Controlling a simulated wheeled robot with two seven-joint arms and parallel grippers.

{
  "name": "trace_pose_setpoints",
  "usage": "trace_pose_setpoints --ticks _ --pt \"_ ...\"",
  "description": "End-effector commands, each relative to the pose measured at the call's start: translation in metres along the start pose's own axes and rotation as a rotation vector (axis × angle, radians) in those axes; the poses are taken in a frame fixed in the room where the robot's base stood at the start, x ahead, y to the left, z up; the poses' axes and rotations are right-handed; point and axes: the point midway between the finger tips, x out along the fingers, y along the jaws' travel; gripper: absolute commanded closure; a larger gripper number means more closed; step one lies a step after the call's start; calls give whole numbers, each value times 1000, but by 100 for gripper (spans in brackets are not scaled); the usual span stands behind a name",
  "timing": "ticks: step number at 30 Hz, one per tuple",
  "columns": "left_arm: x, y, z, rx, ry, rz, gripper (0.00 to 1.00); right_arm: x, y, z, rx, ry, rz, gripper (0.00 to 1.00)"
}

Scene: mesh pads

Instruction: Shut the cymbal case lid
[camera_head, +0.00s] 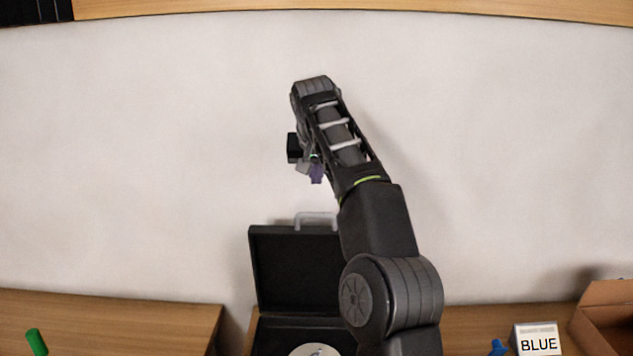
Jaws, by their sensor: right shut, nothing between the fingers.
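The cymbal case is a black-lined case whose lid (290,268) stands open and upright, with a light grey handle (313,219) at its top edge. A round pale disc (313,350) shows in the case's base at the bottom edge of the picture. My right arm reaches up from the lower right and covers the lid's right part. My right gripper (311,172) is shut and empty, above the lid and apart from it. The arm partly hides the gripper. My left gripper is not in the picture.
A wooden surface (110,320) lies at left, with a green object (36,342) on it. At right are a white box marked BLUE (538,340), a blue item (498,348) beside it, and an open cardboard box (606,310). A pale wall (150,150) stands behind.

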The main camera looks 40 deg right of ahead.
Motion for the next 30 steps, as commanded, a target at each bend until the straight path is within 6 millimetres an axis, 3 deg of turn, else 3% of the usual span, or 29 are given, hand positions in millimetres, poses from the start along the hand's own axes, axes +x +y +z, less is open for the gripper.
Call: trace_pose_setpoints --ticks 14,21,30 --pt "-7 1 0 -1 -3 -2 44 89 0 3 0 -2 0 100" --pt "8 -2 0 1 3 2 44 77 0 28 -1 0 -1 100" --pt "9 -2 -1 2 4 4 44 73 0 38 0 0 -1 100"
